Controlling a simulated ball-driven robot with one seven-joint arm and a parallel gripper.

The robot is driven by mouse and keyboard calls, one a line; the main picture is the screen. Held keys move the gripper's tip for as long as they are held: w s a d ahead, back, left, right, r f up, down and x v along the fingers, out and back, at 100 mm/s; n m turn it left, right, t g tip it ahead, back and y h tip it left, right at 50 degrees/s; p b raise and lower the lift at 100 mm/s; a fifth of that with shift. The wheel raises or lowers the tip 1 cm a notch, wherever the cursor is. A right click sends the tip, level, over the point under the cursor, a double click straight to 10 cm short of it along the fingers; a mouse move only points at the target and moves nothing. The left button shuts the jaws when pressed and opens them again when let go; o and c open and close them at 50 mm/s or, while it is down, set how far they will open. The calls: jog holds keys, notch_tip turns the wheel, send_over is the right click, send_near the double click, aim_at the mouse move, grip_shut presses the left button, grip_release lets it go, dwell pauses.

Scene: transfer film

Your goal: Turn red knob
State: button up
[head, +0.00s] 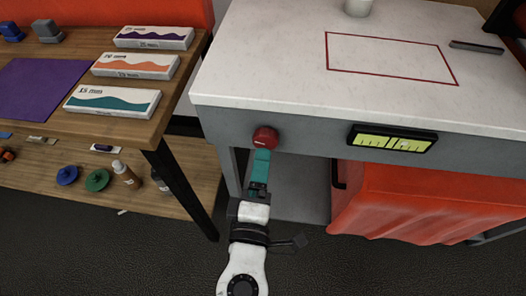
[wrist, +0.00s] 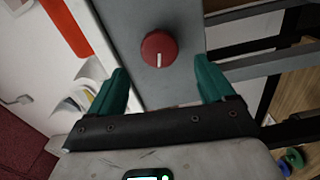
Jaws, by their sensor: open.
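The red knob (head: 265,138) is on the grey front panel of the white table, near its left end. In the wrist view the red knob (wrist: 159,49) shows a white pointer line running from its middle to its lower edge. My gripper (head: 262,158) has teal fingers and is right at the knob in the head view, overlapping its lower edge. In the wrist view my gripper (wrist: 162,75) is open, one finger to each side below the knob, with nothing between them. The knob lies just beyond the fingertips; I cannot tell whether they touch it.
A yellow-green display (head: 392,142) is on the panel right of the knob. An orange cloth (head: 430,200) hangs below it. A wooden shelf table (head: 150,128) with boxes stands at left. The white tabletop (head: 270,60) has a red-outlined rectangle.

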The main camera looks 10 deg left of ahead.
jog(key=shift+s+a, duration=0.1)
jog(key=shift+s, duration=2.15)
jog(key=w+d+f+m+g+h, duration=0.1)
jog(key=d+f+m+g+h, duration=0.25)
jog(key=d, duration=0.65)
jog(key=d+f+m+g+h, duration=0.2)
jog(key=d+f+m+g, duration=0.25)
jog(key=d, duration=0.55)
jog(key=s+d+f+m+g+y, duration=0.2)
jog(key=s+d+f+m+g, duration=0.5)
jog(key=s+d+f, duration=0.3)
jog(key=s+d+m+g+y, duration=0.1)
jog(key=s+m+g+y, duration=0.1)
jog(key=s+y, duration=0.35)
notch_tip(320, 180, up, 14)
jog(key=s+h+p, duration=0.1)
jog(key=p, duration=1.2)
jog(key=shift+f+h+p, duration=0.15)
jog(key=shift+h+p, duration=0.15)
jog(key=shift+p, duration=0.1)
